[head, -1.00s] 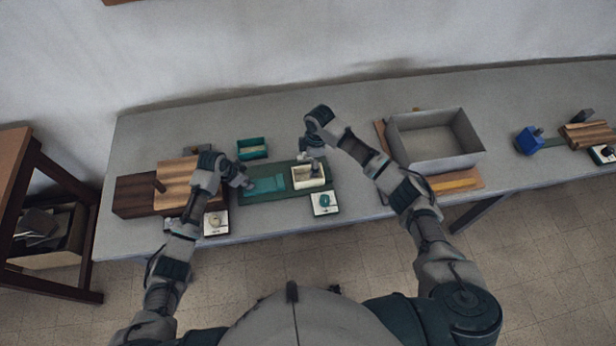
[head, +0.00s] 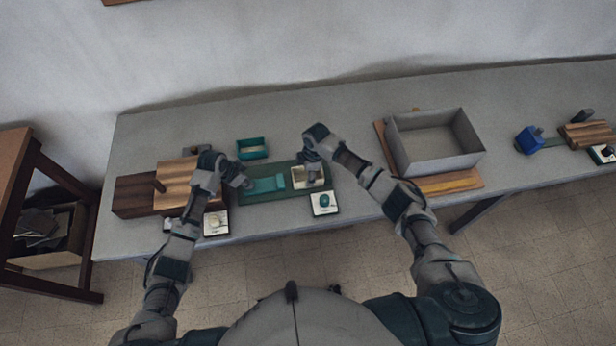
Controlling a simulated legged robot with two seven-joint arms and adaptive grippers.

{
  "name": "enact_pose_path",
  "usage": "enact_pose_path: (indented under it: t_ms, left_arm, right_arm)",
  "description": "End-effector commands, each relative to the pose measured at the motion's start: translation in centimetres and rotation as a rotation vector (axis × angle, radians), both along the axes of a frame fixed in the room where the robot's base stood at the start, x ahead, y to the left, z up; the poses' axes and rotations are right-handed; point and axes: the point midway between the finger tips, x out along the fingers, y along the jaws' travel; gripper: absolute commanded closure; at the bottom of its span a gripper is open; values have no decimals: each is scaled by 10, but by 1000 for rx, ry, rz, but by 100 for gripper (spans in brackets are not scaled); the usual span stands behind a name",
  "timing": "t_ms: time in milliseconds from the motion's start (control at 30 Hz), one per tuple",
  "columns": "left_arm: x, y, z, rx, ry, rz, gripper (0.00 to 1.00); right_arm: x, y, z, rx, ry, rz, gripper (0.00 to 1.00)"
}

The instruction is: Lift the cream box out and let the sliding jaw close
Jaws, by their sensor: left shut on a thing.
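The cream box (head: 299,178) sits on the dark green base (head: 287,197), towards its right end. The teal sliding jaw (head: 268,185) lies on the same base, just left of the box; I cannot tell if they touch. My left gripper (head: 245,184) is at the left end of the teal jaw and shut on it. My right gripper (head: 313,177) points down at the cream box and hides its right part. Its fingers are too small and dark to tell whether they are open or shut.
A small teal open box (head: 252,149) stands behind the base. A card with a teal knob (head: 324,203) lies in front. Wooden blocks (head: 133,196) are at left, and a large grey bin (head: 399,150) is at right. The table behind the base is mostly clear.

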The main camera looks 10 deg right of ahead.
Motion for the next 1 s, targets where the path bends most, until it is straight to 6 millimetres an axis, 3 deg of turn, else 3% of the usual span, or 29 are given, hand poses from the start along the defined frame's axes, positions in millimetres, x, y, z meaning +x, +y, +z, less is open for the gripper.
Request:
enact_pose_path:
  t_ms: [33, 100, 433, 800, 1000]
  left_arm:
    - [6, 3, 6, 0, -20, 6, 100]
    - [6, 3, 6, 0, -20, 6, 100]
    - [6, 3, 6, 0, -19, 7, 100]
    - [6, 3, 6, 0, -19, 7, 100]
    - [6, 3, 6, 0, -20, 6, 100]
  right_arm:
    - [0, 0, 0, -1, -1, 0, 52]
    - [0, 0, 0, -1, 0, 0, 66]
    - [1, 0, 7, 0, -2, 0, 66]
    - [1, -1, 80, 0, -4, 1, 66]
    - [1, 0, 109, 0, -4, 0, 66]
